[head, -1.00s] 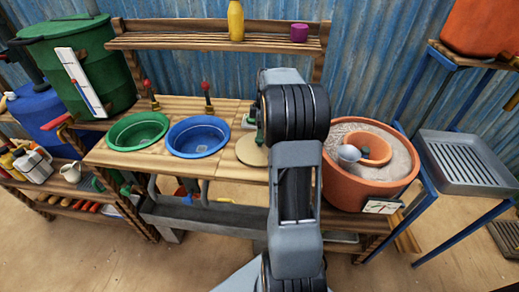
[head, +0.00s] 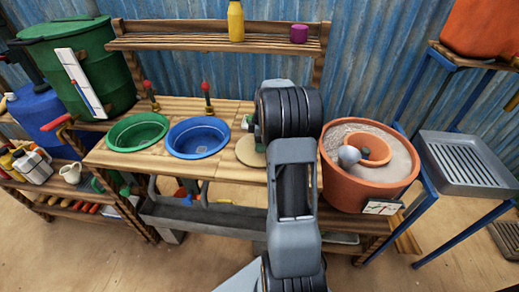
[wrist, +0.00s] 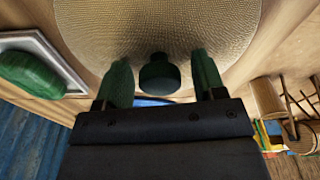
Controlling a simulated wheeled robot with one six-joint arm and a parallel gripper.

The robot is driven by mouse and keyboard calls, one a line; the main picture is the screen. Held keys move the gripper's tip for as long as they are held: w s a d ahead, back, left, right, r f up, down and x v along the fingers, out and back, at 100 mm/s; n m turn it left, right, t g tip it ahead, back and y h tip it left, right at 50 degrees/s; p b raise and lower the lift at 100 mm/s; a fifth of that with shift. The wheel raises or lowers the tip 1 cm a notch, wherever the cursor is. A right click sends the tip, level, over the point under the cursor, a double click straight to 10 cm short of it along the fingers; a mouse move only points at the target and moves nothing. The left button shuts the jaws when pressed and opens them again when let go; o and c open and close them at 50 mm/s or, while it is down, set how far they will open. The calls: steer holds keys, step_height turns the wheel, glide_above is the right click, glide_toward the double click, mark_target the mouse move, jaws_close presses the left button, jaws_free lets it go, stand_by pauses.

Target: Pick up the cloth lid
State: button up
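The cloth lid is a round tan woven disc with a dark green knob. It lies on the wooden bench right of the blue basin in the head view (head: 247,152), partly hidden by my arm. It fills the upper part of the wrist view (wrist: 160,28), and its knob (wrist: 160,75) shows there. My gripper (wrist: 162,74) is open, with one green finger on each side of the knob and a visible gap on both sides. In the head view my arm mostly hides the gripper.
A green basin (head: 138,131) and a blue basin (head: 198,137) are set in the bench to the left, with red-topped taps behind. A terracotta pot (head: 370,185) of sand stands to the right. A green block in a white dish (wrist: 35,72) lies beside the lid.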

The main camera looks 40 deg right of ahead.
steer(key=c, duration=0.9)
steer(key=shift+r, duration=0.1)
steer(key=shift+c, duration=0.2)
step_height(320, 180, up, 10)
steer(key=shift+f+p, duration=0.1)
steer(key=shift+p, duration=0.25)
steer(key=o, duration=0.5)
steer(key=c, duration=0.3)
